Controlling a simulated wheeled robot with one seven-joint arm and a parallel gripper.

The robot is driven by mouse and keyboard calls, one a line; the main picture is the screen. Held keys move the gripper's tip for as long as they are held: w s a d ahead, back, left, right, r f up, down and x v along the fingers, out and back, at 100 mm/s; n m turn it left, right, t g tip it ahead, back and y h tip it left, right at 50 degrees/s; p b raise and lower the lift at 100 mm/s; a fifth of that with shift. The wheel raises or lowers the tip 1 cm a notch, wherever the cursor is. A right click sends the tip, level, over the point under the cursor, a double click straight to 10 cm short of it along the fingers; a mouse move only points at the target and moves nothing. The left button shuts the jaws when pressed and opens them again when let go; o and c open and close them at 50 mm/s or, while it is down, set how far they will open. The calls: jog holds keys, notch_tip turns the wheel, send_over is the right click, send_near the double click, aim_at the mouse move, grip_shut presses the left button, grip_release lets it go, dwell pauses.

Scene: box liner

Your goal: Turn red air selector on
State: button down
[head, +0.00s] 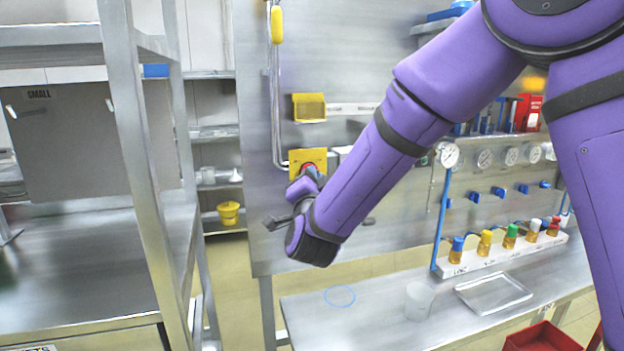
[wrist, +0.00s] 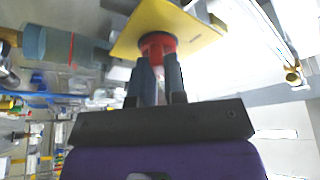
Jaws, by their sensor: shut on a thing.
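The red selector (wrist: 158,44) is a round red knob on a yellow plate (wrist: 185,25). In the head view the yellow plate (head: 307,157) is on the upright metal panel, and a small part of the red selector (head: 310,168) shows beside my gripper. My gripper (wrist: 160,68) is shut on the red selector, with its two fingers at the knob's lower side in the wrist view. In the head view my gripper (head: 308,180) points at the plate, and my wrist hides most of the knob. The knob's exact turn angle cannot be read.
A yellow box (head: 309,107) is above the plate, and a metal pipe (head: 275,90) runs down beside it. Gauges (head: 447,155) and coloured-cap valves (head: 510,237) are at right. The bench (head: 370,325) below holds a clear beaker (head: 419,300) and a tray (head: 493,293). A metal rack stands left.

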jog(key=shift+r, duration=0.1)
dwell(0.3)
jog(key=c, duration=1.2)
grip_release()
jog(key=shift+w, duration=0.1)
jog(key=shift+o, duration=0.2)
jog(key=v, duration=1.1)
jog(key=shift+w, duration=0.1)
